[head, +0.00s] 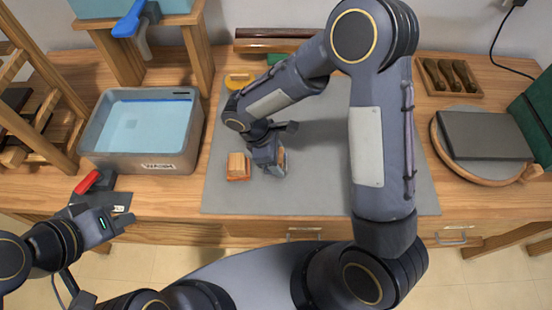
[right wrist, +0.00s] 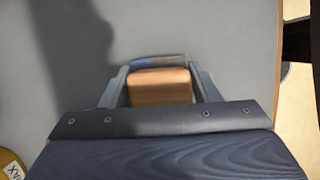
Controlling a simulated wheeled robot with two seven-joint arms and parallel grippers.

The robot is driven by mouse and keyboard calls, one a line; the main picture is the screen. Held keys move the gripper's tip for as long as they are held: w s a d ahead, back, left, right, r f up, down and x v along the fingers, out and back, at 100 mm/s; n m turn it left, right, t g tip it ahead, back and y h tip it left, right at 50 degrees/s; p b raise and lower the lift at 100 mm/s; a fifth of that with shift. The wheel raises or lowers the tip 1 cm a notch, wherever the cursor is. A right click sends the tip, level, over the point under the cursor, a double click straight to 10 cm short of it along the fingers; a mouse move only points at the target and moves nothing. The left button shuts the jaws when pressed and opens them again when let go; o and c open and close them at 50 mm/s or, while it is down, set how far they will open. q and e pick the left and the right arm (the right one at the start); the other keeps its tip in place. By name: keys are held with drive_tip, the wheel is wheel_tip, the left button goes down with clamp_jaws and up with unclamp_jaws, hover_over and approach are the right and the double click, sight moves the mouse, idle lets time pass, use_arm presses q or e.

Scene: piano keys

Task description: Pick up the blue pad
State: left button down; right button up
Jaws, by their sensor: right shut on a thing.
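The blue pad has a wooden block as its body, which shows between the two fingers of my right gripper in the right wrist view (right wrist: 160,88). A thin grey-blue edge runs along the block's far side. In the head view, my right gripper (head: 274,160) is over the grey mat, shut on the blue pad (head: 283,161), which it mostly hides. I cannot tell whether the pad touches the mat. My left gripper (head: 116,228) is empty near the table's front left edge; whether its fingers are apart is unclear.
A wooden block with an orange base (head: 238,167) stands just left of my right gripper on the grey mat (head: 225,196). A water basin (head: 100,150) is further left, with a red-handled tool (head: 88,182) before it. A round board (head: 509,177) with a dark slab is right.

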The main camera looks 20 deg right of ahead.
sight(266, 171)
drive_tip(key=shift+r, duration=0.1)
drive_tip(key=shift+r, duration=0.3)
wheel_tip(266, 171, up, 2)
drive_tip(key=shift+r, duration=0.1)
drive_tip(key=a+r, duration=0.1)
drive_tip(key=s+a+r, duration=0.1)
drive_tip(key=r, duration=0.1)
drive_tip(key=s+a+r, duration=0.1)
drive_tip(key=r, duration=0.1)
drive_tip(key=shift+a, duration=0.4)
drive_tip(key=s+a+r+b, duration=0.1)
drive_tip(key=s+a+r, duration=0.3)
drive_tip(key=a, duration=0.4)
drive_tip(key=shift+s+a+r+b, duration=0.3)
drive_tip(key=shift+r, duration=0.2)
